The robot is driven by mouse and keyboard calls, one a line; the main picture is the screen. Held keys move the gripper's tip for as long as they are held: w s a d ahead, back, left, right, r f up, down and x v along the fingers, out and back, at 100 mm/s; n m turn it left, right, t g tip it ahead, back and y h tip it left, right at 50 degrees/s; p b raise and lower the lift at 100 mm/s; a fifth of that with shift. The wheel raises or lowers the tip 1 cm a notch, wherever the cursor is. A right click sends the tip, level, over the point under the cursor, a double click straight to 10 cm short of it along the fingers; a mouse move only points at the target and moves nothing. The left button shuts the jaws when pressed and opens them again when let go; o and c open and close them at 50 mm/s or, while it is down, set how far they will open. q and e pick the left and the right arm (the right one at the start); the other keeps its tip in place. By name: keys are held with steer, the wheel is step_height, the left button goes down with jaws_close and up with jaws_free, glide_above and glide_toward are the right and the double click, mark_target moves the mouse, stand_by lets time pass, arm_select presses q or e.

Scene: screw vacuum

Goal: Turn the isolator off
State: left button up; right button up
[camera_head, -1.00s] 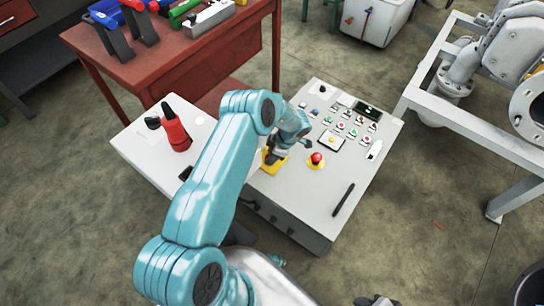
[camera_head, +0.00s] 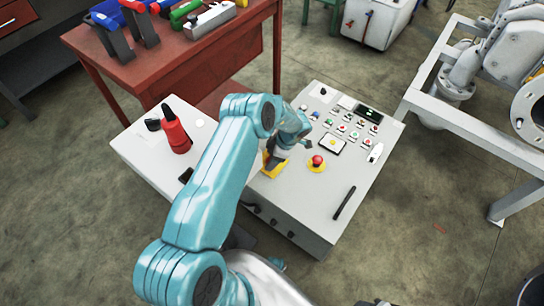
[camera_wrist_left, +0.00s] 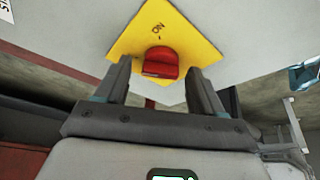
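The isolator shows in the left wrist view as a red knob (camera_wrist_left: 161,62) on a yellow plate (camera_wrist_left: 188,42) lettered "ON". In the head view the yellow plate (camera_head: 274,170) is on the panel's left part, mostly behind my left gripper (camera_head: 281,153), and the red knob is hidden. In the left wrist view my left gripper (camera_wrist_left: 159,72) is open. Its two fingers stand apart, one on each side of the knob, with visible gaps. Nothing is held. How far the fingertips are from the plate is unclear. My right gripper is not in view.
The grey control console (camera_head: 330,205) carries a red emergency button (camera_head: 317,161) on a yellow ring, close right of my gripper. Several small buttons and a dark pen-like object (camera_head: 344,203) are further right. A red handheld device (camera_head: 176,134) stands left of my arm.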

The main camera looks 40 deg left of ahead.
arm_select(q)
steer(key=p+v, duration=0.2)
steer(key=v, duration=1.4)
steer(key=shift+r, duration=0.2)
steer(key=shift+c, duration=0.3)
